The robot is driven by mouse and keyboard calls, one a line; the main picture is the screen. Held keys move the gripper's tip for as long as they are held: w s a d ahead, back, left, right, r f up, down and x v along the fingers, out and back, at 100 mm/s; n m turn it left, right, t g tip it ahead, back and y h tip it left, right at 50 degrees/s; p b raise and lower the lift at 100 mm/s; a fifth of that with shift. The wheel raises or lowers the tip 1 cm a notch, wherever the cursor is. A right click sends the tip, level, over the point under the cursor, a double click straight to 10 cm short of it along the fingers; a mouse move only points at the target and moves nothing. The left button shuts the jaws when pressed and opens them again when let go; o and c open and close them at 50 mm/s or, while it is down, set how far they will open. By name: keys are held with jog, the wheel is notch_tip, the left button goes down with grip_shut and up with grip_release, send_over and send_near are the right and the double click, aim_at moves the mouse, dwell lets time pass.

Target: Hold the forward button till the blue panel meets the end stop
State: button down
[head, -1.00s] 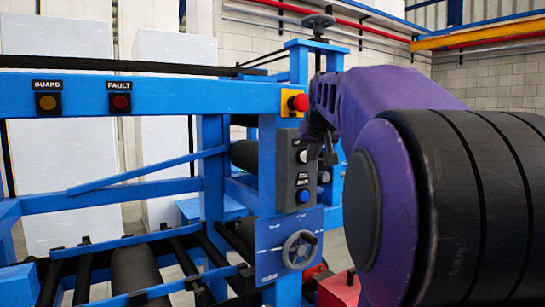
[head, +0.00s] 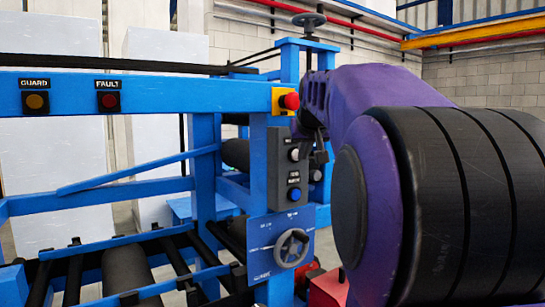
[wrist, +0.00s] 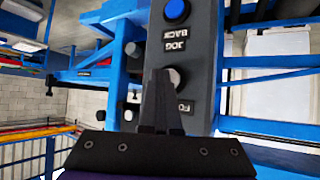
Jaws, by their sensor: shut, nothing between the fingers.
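The grey control box (head: 287,165) is fixed to a blue post. It carries a pale button (head: 294,155) above a blue button (head: 295,194). In the upside-down wrist view, the blue button (wrist: 176,10) is beside the label JOG BACK, and the pale button (wrist: 177,77) is beside a partly hidden label starting FO. My gripper (wrist: 160,75) is shut and empty, its tips overlapping the pale button's edge in that view. In the head view my gripper (head: 320,156) is just right of the box. I cannot tell whether it touches the button. I cannot identify the blue panel or end stop.
A red stop button (head: 291,101) is above the box, and a handwheel (head: 292,248) on a blue plate is below it. GUARD (head: 35,102) and FAULT (head: 108,102) lamps are on the blue beam. Rollers (head: 125,270) lie at lower left.

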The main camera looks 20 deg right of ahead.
jog(key=shift+s, duration=0.65)
jog(key=s, duration=0.1)
jog(key=s+b, duration=0.1)
jog(key=s, duration=0.1)
jog(key=s+b, duration=0.1)
jog(key=s, duration=0.1)
jog(key=shift+d, duration=0.4)
jog(key=shift+w, duration=0.2)
dwell(0.3)
